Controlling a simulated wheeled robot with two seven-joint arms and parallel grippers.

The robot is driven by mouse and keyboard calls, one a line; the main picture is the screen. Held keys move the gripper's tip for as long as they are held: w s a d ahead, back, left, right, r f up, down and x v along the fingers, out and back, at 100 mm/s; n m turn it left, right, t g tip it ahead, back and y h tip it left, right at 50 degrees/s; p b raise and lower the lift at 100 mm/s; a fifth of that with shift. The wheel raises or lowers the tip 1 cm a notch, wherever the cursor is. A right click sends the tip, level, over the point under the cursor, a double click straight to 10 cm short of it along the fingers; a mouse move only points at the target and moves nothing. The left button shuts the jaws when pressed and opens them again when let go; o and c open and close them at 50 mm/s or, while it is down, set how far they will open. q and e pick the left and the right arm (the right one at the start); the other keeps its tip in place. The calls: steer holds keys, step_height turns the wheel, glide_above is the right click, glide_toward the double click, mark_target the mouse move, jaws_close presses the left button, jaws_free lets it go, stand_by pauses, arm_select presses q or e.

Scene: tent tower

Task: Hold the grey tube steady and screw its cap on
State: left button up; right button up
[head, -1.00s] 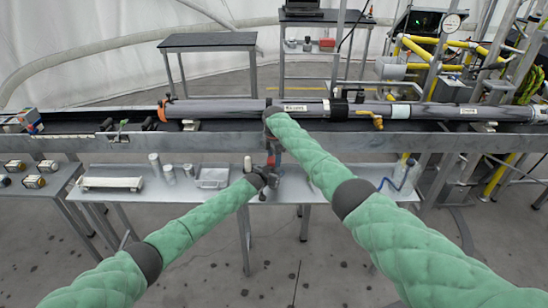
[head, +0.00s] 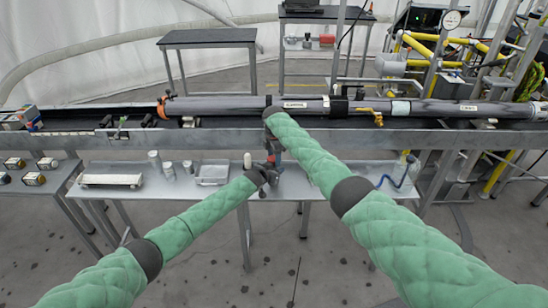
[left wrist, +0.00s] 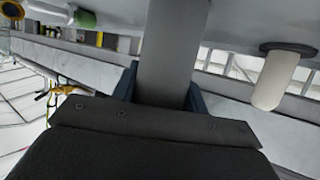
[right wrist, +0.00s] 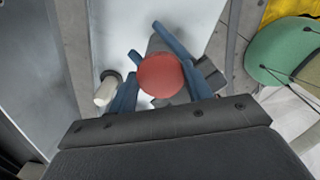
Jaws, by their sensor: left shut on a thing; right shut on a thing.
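The grey tube (left wrist: 172,55) stands between the blue fingers of my left gripper (left wrist: 160,95), which is shut on it. In the right wrist view the round red cap (right wrist: 160,76) lies between the blue fingers of my right gripper (right wrist: 155,88), which is shut on it. The tube (right wrist: 158,44) shows just behind the cap there; I cannot tell whether the cap is seated or how far it is turned. In the head view both grippers meet over the front table, the right one (head: 272,150) above the left one (head: 268,174), largely hiding tube and cap.
A white cylinder on a dark base (right wrist: 106,88) stands close beside the grippers. A long rail (head: 230,140) with a big pipe (head: 225,107) runs behind.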

steer(key=shift+s+a+f, duration=0.1)
steer(key=shift+s+f, duration=0.05)
steer(key=shift+s, duration=0.05)
steer(key=o, duration=1.4)
steer(key=shift+w, duration=0.1)
steer(key=shift+w+r, duration=0.1)
steer(key=shift+r, duration=0.15)
steer(key=shift+r, duration=2.25)
steer(key=shift+r, duration=0.1)
steer(key=shift+c, duration=0.5)
